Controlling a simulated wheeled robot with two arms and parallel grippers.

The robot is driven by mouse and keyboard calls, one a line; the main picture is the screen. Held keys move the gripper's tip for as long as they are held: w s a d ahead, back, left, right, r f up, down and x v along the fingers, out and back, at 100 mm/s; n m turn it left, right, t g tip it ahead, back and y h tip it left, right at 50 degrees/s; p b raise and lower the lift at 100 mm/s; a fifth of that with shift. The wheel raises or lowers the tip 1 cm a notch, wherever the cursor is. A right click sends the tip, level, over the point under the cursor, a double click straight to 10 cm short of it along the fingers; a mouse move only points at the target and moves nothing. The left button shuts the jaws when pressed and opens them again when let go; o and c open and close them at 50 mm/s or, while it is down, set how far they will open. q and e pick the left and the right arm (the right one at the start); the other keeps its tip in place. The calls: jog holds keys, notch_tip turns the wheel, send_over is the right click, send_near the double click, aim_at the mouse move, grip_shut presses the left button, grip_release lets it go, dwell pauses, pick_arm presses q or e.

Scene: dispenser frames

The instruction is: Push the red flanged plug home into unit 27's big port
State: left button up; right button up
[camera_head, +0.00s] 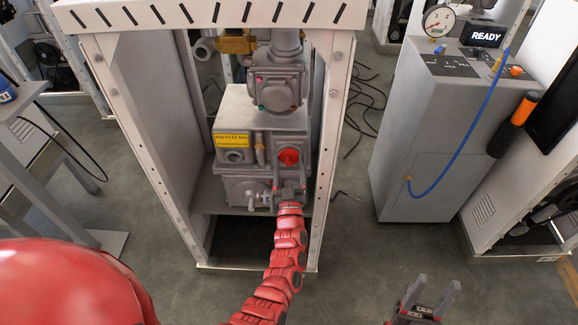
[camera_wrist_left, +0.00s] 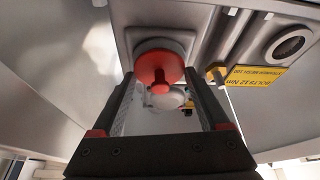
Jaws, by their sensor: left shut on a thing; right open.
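The red flanged plug (camera_head: 289,156) is at a round port on the front of the grey metal unit (camera_head: 262,122). In the left wrist view the plug (camera_wrist_left: 158,62) shows a wide red flange and a small knob, with a grey port ring (camera_wrist_left: 160,44) behind it. How deep it sits I cannot tell. My left gripper (camera_head: 286,178) is shut on the plug; its fingers (camera_wrist_left: 162,84) lie either side of the flange in the wrist view. My right gripper (camera_head: 427,290) is open and empty at lower right, away from the unit. I cannot read a unit number.
A white frame (camera_head: 328,140) with posts surrounds the unit on both sides. A yellow label (camera_head: 232,139) and a smaller port (camera_head: 234,156) are left of the plug. A grey cabinet (camera_head: 420,140) with gauge and blue hose stands right. Black cables (camera_head: 372,100) lie on the floor.

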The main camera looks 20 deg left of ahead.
pick_arm(q)
jog(key=shift+w+a, duration=0.1)
jog(key=shift+w, duration=0.25)
jog(key=o, duration=1.2)
jog(key=shift+s, duration=0.1)
jog(key=shift+s+d+p, duration=0.2)
jog(key=shift+s+p, duration=0.1)
jog(key=shift+s, duration=0.35)
jog(key=shift+s+d+p, duration=0.2)
jog(key=shift+s+p, duration=0.05)
jog(key=shift+s, duration=0.35)
jog(key=shift+s+d+p, duration=0.25)
jog(key=shift+s, duration=0.6)
jog(key=shift+s+d+p, duration=0.2)
jog(key=shift+s+p, duration=0.1)
jog(key=shift+s, duration=0.5)
jog(key=shift+s+d+p, duration=0.25)
jog(key=shift+s, duration=0.6)
